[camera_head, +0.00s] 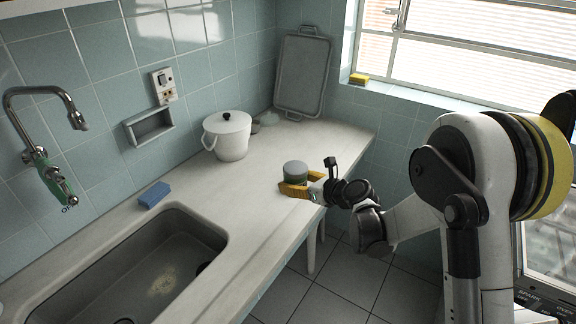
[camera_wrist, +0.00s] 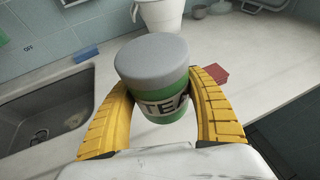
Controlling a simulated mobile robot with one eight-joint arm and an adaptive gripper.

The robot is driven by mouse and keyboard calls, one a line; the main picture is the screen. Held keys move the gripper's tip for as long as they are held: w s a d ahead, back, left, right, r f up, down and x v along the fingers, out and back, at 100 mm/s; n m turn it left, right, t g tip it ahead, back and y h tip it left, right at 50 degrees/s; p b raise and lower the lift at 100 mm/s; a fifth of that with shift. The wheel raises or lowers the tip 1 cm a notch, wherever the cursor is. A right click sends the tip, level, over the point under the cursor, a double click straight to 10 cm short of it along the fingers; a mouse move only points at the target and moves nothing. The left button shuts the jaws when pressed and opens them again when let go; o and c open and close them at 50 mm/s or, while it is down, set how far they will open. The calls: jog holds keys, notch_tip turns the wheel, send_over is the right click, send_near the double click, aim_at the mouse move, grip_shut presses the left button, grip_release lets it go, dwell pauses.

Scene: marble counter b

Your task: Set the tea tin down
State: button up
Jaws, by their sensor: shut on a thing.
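The tea tin (camera_wrist: 152,82) is a green cylinder with a grey lid and a white band reading "TEA". My gripper (camera_wrist: 155,112) has two yellow fingers shut around the tin's sides, and the tin stays about upright. In the head view the tin (camera_head: 295,172) and my gripper (camera_head: 293,188) are over the right part of the white counter (camera_head: 262,200), near its front edge. I cannot tell whether the tin's base touches the counter.
A white pot (camera_head: 228,136) stands by the wall, with a grey tray (camera_head: 303,75) leaning behind. The sink (camera_head: 150,265) and a blue sponge (camera_head: 154,194) are left. A red object (camera_wrist: 215,74) lies on the counter just beyond my right finger. Counter between pot and tin is clear.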

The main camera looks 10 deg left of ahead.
jog(key=s+d+r+m+t+h, duration=0.1)
jog(key=s+d+r+m+h, duration=0.1)
jog(key=d, duration=0.8)
jog(key=s+d+r+m+t+h, duration=0.2)
jog(key=s+d+r, duration=0.3)
jog(key=d, duration=0.5)
jog(key=s+d+r+m+t+h, duration=0.1)
jog(key=s+d, duration=0.4)
jog(key=d, duration=0.5)
notch_tip(320, 180, up, 3)
jog(key=shift+s+f+m+t+h, duration=0.2)
jog(key=shift+m+t+h, duration=0.1)
jog(key=shift+m+h, duration=0.6)
